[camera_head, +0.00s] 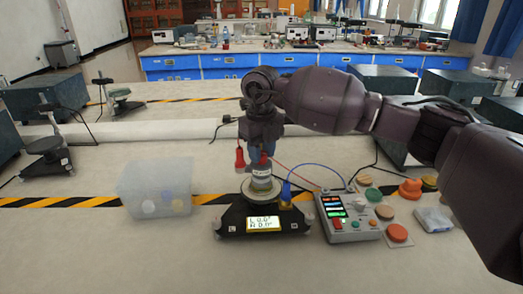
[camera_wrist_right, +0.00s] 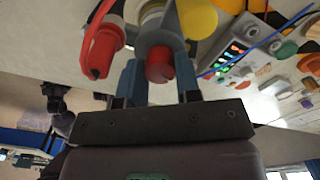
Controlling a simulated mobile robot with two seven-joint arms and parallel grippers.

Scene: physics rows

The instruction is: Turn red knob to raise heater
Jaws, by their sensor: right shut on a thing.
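The apparatus (camera_head: 262,185) stands mid-table, with a round grey body on a black base that has a lit display (camera_head: 264,224). The red knob (camera_wrist_right: 158,66) shows in the right wrist view between the blue fingers; in the head view a small red part of it (camera_head: 264,159) shows. My right gripper (camera_head: 262,147) points down over the apparatus and is shut on the red knob. In the wrist view its fingers (camera_wrist_right: 160,82) stand on both sides of the knob. The heater cannot be clearly made out. My left gripper is not in view.
A red plug-like part (camera_head: 240,157) hangs just left of the gripper. A control box (camera_head: 347,215) with lit bars and buttons stands right of the apparatus, joined by blue and red cables. Coloured knobs (camera_head: 410,188) lie at right.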

